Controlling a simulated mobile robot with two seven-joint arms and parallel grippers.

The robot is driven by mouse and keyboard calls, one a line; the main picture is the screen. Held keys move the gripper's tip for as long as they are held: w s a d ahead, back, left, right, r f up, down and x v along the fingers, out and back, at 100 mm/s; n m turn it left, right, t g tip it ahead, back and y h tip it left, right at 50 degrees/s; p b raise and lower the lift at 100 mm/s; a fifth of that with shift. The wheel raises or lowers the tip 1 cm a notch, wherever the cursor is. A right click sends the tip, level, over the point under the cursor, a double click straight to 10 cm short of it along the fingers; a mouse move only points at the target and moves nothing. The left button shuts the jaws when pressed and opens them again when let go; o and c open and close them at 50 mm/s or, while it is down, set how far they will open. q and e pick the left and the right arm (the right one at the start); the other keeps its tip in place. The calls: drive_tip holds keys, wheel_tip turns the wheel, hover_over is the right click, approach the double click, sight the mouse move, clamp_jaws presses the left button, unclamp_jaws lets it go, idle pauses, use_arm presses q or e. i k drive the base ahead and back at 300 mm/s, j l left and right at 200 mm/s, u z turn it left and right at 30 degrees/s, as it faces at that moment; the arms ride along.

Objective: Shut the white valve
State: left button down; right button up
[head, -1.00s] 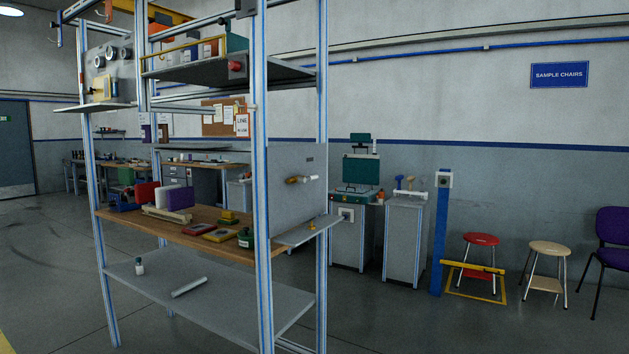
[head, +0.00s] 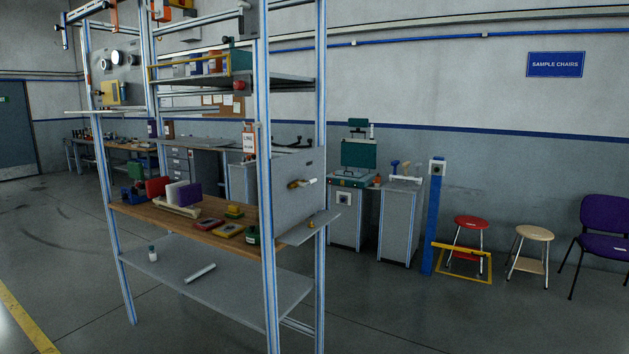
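A small brass-coloured fitting with a white lever-like part (head: 303,183) sticks out from the grey side panel (head: 292,205) on the right end of the rack. It looks like the white valve, but it is too small to tell its handle position for sure. The white part points to the right, roughly level. Neither of my grippers is in the head view.
The metal-framed rack (head: 268,215) stands in front, with a wooden shelf (head: 185,222) of coloured items and a grey lower shelf (head: 235,288). A small ledge (head: 325,222) juts out below the panel. Grey cabinets (head: 400,225), stools and a purple chair (head: 605,235) stand behind right. Foreground floor is clear.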

sight(310, 182)
drive_tip(key=i+l, duration=0.2)
drive_tip(key=i, duration=0.3)
drive_tip(key=i+l+z, duration=0.1)
drive_tip(key=i+l, duration=0.15)
drive_tip(key=i, duration=0.3)
drive_tip(key=i+l, duration=0.2)
drive_tip(key=i, duration=0.3)
drive_tip(key=i+l+z, duration=0.1)
drive_tip(key=i, duration=0.45)
drive_tip(key=i+l, duration=0.2)
drive_tip(key=i, duration=0.3)
